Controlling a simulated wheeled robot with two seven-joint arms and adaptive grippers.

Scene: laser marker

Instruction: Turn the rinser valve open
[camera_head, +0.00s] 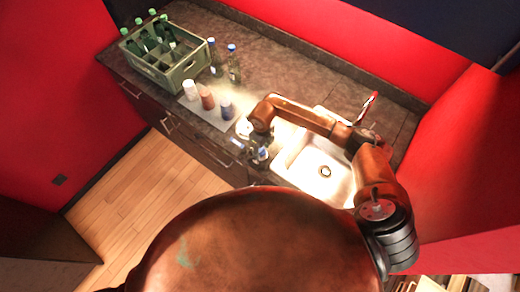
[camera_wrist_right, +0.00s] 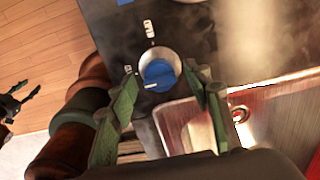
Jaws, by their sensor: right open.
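The rinser valve shows in the right wrist view as a blue knob (camera_wrist_right: 158,75) with a white pointer line, set in a pale round collar on a dark panel. In the head view a small blue spot (camera_head: 262,153) at the sink's left edge looks like the same knob, partly hidden by my gripper. My right gripper (camera_wrist_right: 160,78) is open, with one green finger on each side of the knob. I cannot tell whether the fingers touch it. At the left edge of the right wrist view is a dark gripper, apparently my left one (camera_wrist_right: 16,104), partly cut off.
The sink (camera_head: 318,170) lies right of the knob, with a faucet (camera_head: 368,106) behind it. Three cups, white (camera_head: 190,90), brown (camera_head: 207,98) and blue (camera_head: 227,109), stand to the left. A green crate (camera_head: 165,62) of bottles and two loose bottles (camera_head: 233,65) stand farther back.

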